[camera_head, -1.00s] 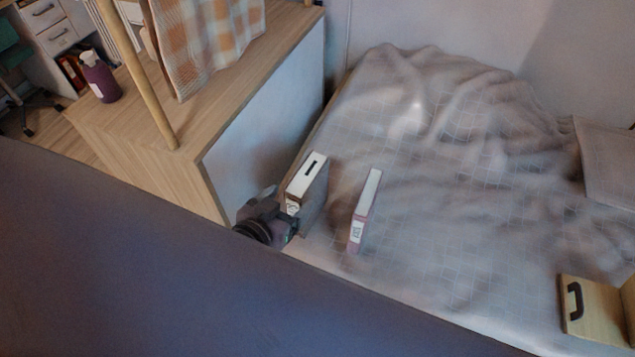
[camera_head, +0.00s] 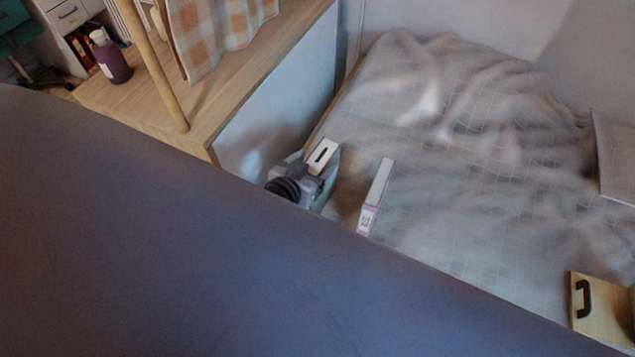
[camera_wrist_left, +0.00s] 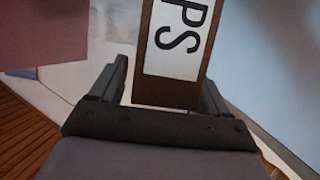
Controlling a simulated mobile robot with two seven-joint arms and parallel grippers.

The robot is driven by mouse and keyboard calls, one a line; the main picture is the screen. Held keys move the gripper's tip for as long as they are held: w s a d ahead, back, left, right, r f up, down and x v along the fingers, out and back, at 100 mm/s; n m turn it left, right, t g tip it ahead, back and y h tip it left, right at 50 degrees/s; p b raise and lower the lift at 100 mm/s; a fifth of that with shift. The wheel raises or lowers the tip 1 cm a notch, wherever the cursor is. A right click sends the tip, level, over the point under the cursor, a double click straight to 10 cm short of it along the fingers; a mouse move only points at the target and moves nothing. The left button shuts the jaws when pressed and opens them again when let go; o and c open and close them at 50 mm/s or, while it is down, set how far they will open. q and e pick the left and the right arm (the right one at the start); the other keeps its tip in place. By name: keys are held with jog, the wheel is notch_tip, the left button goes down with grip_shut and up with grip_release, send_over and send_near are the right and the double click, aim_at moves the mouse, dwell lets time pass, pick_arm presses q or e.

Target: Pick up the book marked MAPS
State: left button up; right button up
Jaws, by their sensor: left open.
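The MAPS book (camera_head: 322,156) stands upright on the bed, with its pale top edge and a dark mark showing in the head view. In the left wrist view its brown spine (camera_wrist_left: 170,93) carries a white label reading "PS"; the rest of the word is cut off. My left gripper (camera_head: 314,183) is at the near end of this book and hides its lower part. In the left wrist view the open fingers (camera_wrist_left: 163,85) lie on either side of the spine, with a visible gap at the left finger. My right gripper is not in view.
A pink book (camera_head: 374,199) with a white label stands just right of the MAPS book; it also shows in the left wrist view (camera_wrist_left: 45,35). A wooden cabinet (camera_head: 215,115) is close on the left. A wooden box (camera_head: 607,312) sits at lower right.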

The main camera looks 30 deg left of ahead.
pick_arm(q)
jog(key=shift+w+f, duration=0.1)
jog(key=shift+w, duration=0.1)
grip_shut()
jog(key=shift+r, duration=0.2)
